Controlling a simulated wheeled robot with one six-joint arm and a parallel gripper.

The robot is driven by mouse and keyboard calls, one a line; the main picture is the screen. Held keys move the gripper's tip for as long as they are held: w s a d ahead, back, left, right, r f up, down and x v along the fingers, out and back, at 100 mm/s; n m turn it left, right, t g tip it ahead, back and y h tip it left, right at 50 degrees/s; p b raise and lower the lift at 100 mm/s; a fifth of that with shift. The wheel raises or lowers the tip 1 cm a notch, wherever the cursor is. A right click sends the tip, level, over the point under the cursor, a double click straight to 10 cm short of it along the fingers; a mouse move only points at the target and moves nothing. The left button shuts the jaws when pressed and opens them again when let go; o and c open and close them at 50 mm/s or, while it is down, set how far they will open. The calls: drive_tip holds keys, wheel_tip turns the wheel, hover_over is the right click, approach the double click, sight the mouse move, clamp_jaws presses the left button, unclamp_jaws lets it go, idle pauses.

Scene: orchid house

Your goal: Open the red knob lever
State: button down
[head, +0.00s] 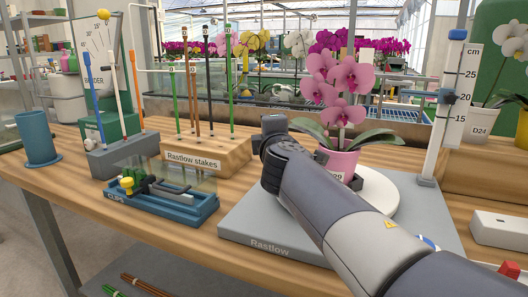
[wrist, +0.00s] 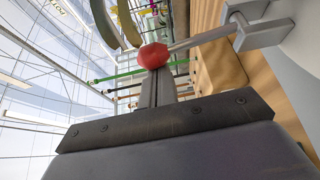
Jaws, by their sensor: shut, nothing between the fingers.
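The red knob (wrist: 153,55) is a round ball on the end of a grey rod (wrist: 205,38) in the wrist view. The rod runs right to a pale forked bracket (wrist: 262,27). My gripper (wrist: 155,75) is shut and empty, with its fingertips right at the knob; whether they touch it I cannot tell. In the head view my gripper (head: 273,126) is beside the pink orchid (head: 343,85), left of its pot (head: 340,165). The knob and rod do not show there, and my arm covers part of that area.
The orchid stands on a white disc (head: 380,200) on a grey Rastlow base (head: 245,235). A Rastlow stakes block (head: 207,158) and a blue clip tray (head: 165,207) are to the left. A scale post (head: 442,125) stands right. Bare wood shows at the front left.

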drive_tip(key=shift+s+d+r+b, duration=0.15)
drive_tip(key=shift+s+d+b, duration=0.05)
drive_tip(key=shift+d+b, duration=0.5)
drive_tip(key=shift+s, duration=0.15)
idle(0.3)
